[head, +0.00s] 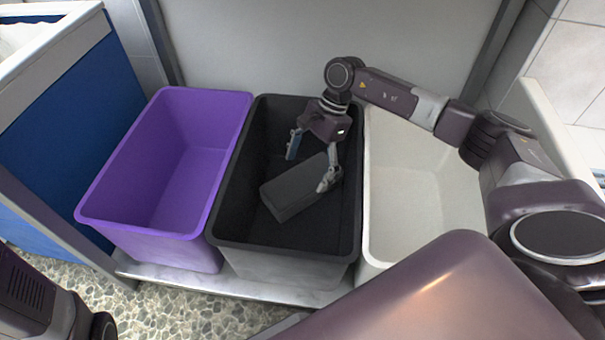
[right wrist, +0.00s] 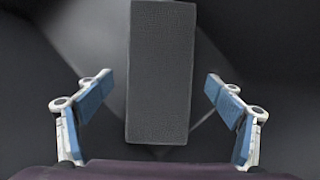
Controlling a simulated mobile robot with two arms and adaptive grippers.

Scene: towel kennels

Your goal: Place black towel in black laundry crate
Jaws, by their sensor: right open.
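The black towel (head: 291,190) is a dark folded block inside the black laundry crate (head: 230,215), the middle one of three. In the right wrist view the towel (right wrist: 160,75) lies lengthwise, ahead of and between the fingers, with a gap on both sides. My right gripper (head: 310,166) reaches down into the black crate over the towel, its fingers spread. In the right wrist view the open right gripper (right wrist: 160,105) holds nothing. My left gripper is not in view; only part of my left arm shows at the lower left.
An empty purple crate (head: 165,240) stands left of the black one, and an empty white crate (head: 425,200) stands right. They sit on a metal shelf (head: 280,290) before a grey back wall (head: 330,45). A blue panel (head: 65,120) stands at the left.

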